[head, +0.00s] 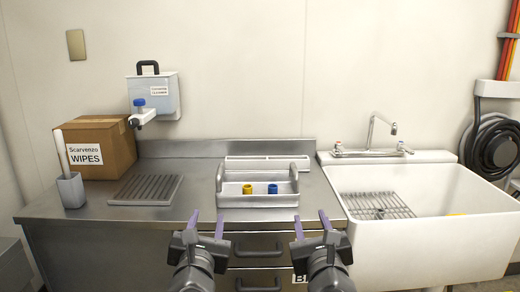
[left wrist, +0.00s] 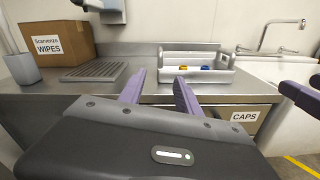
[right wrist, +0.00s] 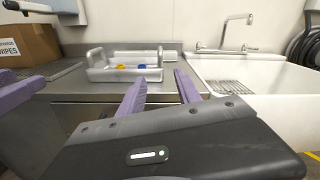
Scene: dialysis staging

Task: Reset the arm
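My left gripper (head: 206,226) is open and empty in front of the counter's front edge, with its purple fingers apart. It also shows in the left wrist view (left wrist: 157,92). My right gripper (head: 311,226) is open and empty at about the same height, to the right of the left one. Its spread fingers also show in the right wrist view (right wrist: 160,90). Both grippers are clear of the counter things and of each other.
The steel counter (head: 100,211) holds a grey caddy (head: 258,200) with a yellow cap (head: 247,189) and a blue cap (head: 272,188), a drain grate (head: 146,189), a cup (head: 71,191) and a wipes box (head: 110,148). A sink (head: 425,240) stands right; drawers (head: 258,246) are below.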

